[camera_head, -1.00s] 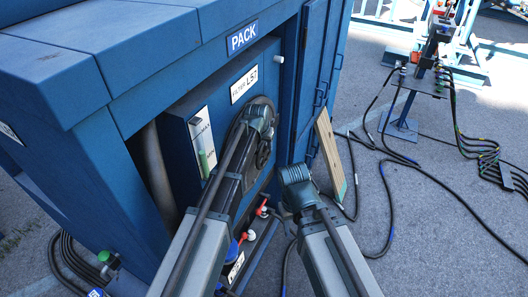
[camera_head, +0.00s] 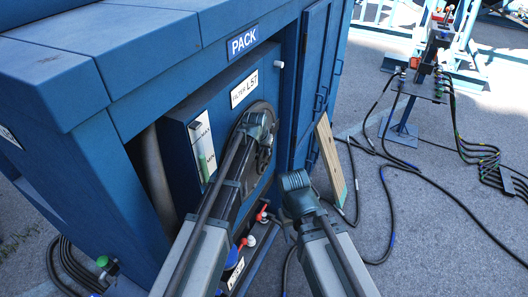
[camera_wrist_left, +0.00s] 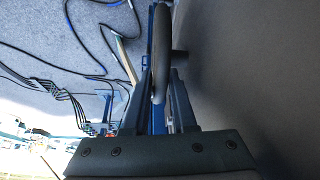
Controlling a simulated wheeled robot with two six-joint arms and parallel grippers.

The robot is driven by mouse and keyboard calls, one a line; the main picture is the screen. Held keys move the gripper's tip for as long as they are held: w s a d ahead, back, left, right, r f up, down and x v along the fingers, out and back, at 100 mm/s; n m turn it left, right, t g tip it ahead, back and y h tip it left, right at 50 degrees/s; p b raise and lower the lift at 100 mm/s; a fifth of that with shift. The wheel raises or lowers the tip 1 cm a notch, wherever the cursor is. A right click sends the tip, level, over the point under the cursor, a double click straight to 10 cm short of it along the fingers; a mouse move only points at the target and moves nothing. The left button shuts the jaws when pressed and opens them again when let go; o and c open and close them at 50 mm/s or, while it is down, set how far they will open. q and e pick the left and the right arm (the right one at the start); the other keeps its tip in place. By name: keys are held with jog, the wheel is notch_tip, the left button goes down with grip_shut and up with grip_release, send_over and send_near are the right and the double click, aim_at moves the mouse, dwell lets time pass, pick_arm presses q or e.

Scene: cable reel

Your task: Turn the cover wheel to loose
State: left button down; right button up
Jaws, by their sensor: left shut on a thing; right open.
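The cover wheel (camera_head: 269,150) is a dark round handwheel on the blue filter box front, below the "FILTER LS7" label (camera_head: 244,87). My left gripper (camera_head: 262,128) is at the wheel's upper left and partly hides it. In the left wrist view the wheel's rim (camera_wrist_left: 160,60) runs between the two fingers of my left gripper (camera_wrist_left: 162,90), which are shut on it. My right gripper (camera_head: 296,184) hangs empty to the lower right of the wheel, apart from it. Its fingertips are hard to make out in the head view.
A level gauge (camera_head: 202,150) marked MAX and MIN is left of the wheel. Red-handled valves (camera_head: 262,212) sit below it. A wooden board (camera_head: 330,160) leans by the blue cabinet door (camera_head: 318,75). Black cables (camera_head: 425,175) lie on the grey ground at right.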

aim_at(260, 158)
pick_arm(q)
jog(key=shift+s+a+f+t+b, duration=0.15)
jog(key=shift+s+f+t+b, duration=0.2)
jog(key=shift+s+t+b, duration=0.3)
jog(key=t+b, duration=0.1)
jog(key=t+h+b, duration=0.1)
jog(key=b, duration=0.1)
jog(key=s+t+b, duration=0.1)
jog(key=b, duration=0.1)
jog(key=shift+a+f+h, duration=0.3)
jog(key=shift+f+h, duration=0.1)
jog(key=shift+s+t+h+b, duration=0.2)
jog(key=shift+t+h+b, duration=0.2)
jog(key=shift+t+b, duration=0.7)
jog(key=shift+r, duration=0.1)
jog(key=c, duration=0.9)
grip_release()
